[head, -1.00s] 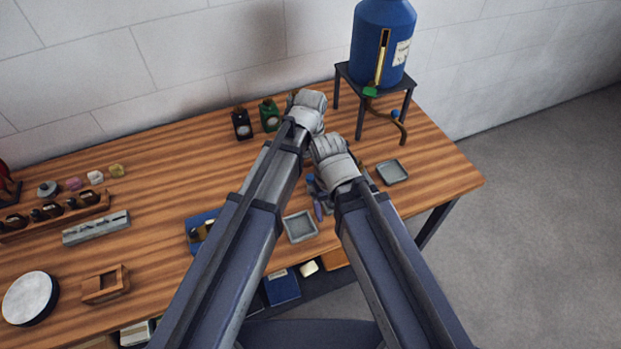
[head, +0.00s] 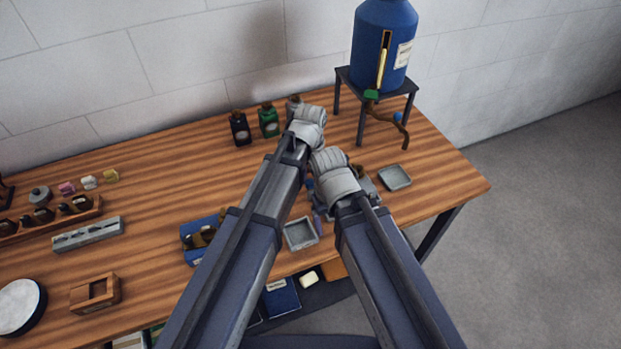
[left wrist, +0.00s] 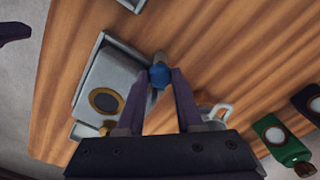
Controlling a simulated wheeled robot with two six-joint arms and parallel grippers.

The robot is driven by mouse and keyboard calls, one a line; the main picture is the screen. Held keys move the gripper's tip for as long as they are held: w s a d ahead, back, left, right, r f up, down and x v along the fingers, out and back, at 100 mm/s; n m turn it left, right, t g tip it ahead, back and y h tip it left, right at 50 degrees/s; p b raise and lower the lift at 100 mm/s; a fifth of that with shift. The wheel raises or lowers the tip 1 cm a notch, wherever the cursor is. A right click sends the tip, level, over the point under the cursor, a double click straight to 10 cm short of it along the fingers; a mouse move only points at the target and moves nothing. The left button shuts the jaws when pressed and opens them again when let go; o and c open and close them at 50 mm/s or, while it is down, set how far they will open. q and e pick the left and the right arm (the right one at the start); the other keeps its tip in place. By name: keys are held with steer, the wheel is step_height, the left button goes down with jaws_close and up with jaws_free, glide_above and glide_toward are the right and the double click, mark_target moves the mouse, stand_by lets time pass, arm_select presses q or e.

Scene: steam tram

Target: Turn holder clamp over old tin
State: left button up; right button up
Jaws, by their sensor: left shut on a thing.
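In the left wrist view, my left gripper (left wrist: 159,84) is shut on a small blue knob (left wrist: 159,75) that sits on a short grey stem. Beside it stands a grey block-shaped holder (left wrist: 97,78) with a dark round opening ringed in brass. In the head view, my arms hide most of this holder. My right gripper (head: 335,178) is close beside the left one, its fingers mostly hidden. A grey square tin tray (head: 300,233) lies near the front edge and another (head: 395,177) lies to the right. I cannot tell which is the old tin.
A blue tank (head: 378,50) stands on a dark stand (head: 349,80) at the back right, with a brown hose. Black (head: 240,129) and green (head: 268,121) bottles stand near the wall. A blue box (head: 192,240) lies left of my arms. The wooden table is clear between.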

arm_select(q)
jaws_close()
steer(key=shift+n, duration=0.3)
steer(key=o, duration=0.6)
jaws_free()
steer(key=shift+o, duration=0.2)
